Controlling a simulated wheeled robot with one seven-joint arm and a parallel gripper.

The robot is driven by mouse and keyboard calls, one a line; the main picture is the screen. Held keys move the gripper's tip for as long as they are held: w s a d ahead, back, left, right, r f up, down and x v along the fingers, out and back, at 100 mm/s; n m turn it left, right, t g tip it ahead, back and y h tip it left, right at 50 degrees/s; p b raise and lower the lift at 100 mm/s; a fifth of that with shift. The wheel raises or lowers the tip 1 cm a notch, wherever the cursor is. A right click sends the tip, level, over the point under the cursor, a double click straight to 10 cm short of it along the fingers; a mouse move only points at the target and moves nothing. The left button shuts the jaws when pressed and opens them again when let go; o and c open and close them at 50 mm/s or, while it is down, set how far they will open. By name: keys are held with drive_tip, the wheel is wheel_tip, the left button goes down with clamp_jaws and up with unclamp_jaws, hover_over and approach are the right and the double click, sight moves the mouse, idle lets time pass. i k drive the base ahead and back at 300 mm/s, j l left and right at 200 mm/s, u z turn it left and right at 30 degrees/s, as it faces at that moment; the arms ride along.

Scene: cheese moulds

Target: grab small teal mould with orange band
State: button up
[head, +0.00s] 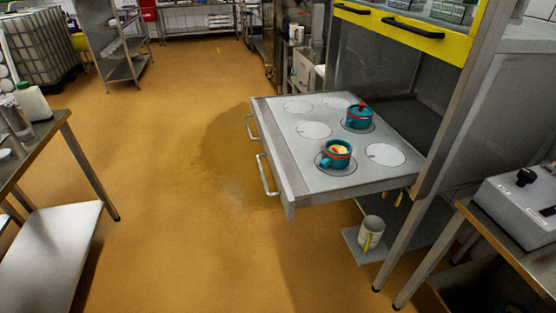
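Two teal moulds stand on a pulled-out metal drawer top (280,135) with round marked places. The nearer teal mould (336,158) has an orange band, a side handle and a pale yellow inside, and looks open at the top. The farther teal mould (358,119) also shows an orange-red band and is topped by a lid with a red knob. They look close in size; I cannot tell for sure which is smaller. Both stand upright and apart, each on its own round place. My gripper is not in view.
Several round places on the drawer top are empty. The drawer juts from a cabinet with a yellow front (400,32) above. A white mug-like pot (371,232) sits on a low shelf. Metal tables stand left (45,145) and right (500,240). The orange floor (190,200) between is clear.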

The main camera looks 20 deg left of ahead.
sight(332, 160)
drive_tip(key=u, duration=0.5)
drive_tip(key=i+j, duration=0.35)
drive_tip(key=i+j+z, duration=0.15)
drive_tip(key=i+j, duration=0.2)
drive_tip(key=j, duration=0.2)
drive_tip(key=i+j, duration=0.3)
drive_tip(key=j, duration=0.15)
